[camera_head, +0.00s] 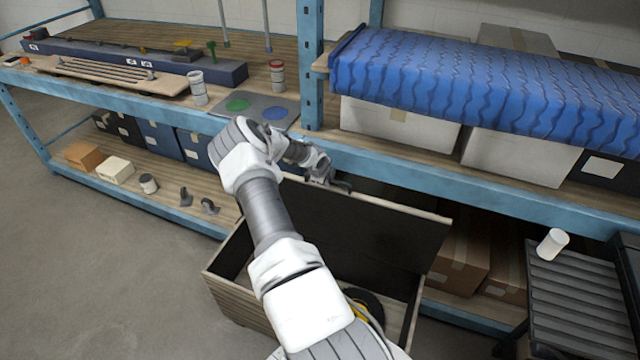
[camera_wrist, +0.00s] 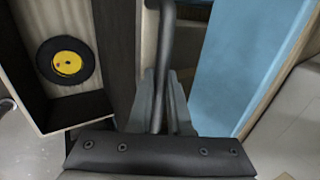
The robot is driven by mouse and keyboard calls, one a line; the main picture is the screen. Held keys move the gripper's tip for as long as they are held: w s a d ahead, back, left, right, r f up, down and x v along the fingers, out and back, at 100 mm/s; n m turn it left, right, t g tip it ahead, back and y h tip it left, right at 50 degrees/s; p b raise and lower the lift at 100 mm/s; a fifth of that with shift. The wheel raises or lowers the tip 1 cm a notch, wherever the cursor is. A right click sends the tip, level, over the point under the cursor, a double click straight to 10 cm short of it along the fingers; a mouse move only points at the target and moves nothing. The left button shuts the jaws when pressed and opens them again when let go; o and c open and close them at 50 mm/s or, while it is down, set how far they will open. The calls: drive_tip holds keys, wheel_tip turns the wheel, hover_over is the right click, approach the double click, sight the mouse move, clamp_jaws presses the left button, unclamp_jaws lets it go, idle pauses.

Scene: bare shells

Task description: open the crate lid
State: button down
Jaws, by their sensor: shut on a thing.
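The wooden crate (camera_head: 236,295) stands on the floor in front of the shelf, its inside partly hidden by my arm. Its lid (camera_head: 390,232) is raised, standing steeply at the back with its dark inner face showing. My gripper (camera_head: 338,184) is at the lid's upper edge. In the wrist view my gripper (camera_wrist: 160,105) is shut on a dark bar that looks like the lid's handle (camera_wrist: 166,35), next to the lid's edge (camera_wrist: 115,50). A black disc with a yellow centre (camera_wrist: 66,62) lies inside the crate.
A blue shelf beam (camera_head: 420,175) runs close behind the raised lid. A blue wavy-patterned roll (camera_head: 490,85) lies on the shelf above. The floor at left is clear.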

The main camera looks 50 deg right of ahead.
drive_tip(key=shift+w+d+r, duration=0.1)
drive_tip(key=shift+w+d, duration=0.15)
drive_tip(key=shift+d, duration=0.4)
drive_tip(key=shift+w+d, duration=0.2)
drive_tip(key=shift+d, duration=0.5)
drive_tip(key=shift+w+d+r, duration=0.1)
drive_tip(key=shift+w+d, duration=0.15)
drive_tip(key=shift+d, duration=0.4)
drive_tip(key=c, duration=0.8)
unclamp_jaws()
drive_tip(key=shift+c, duration=0.2)
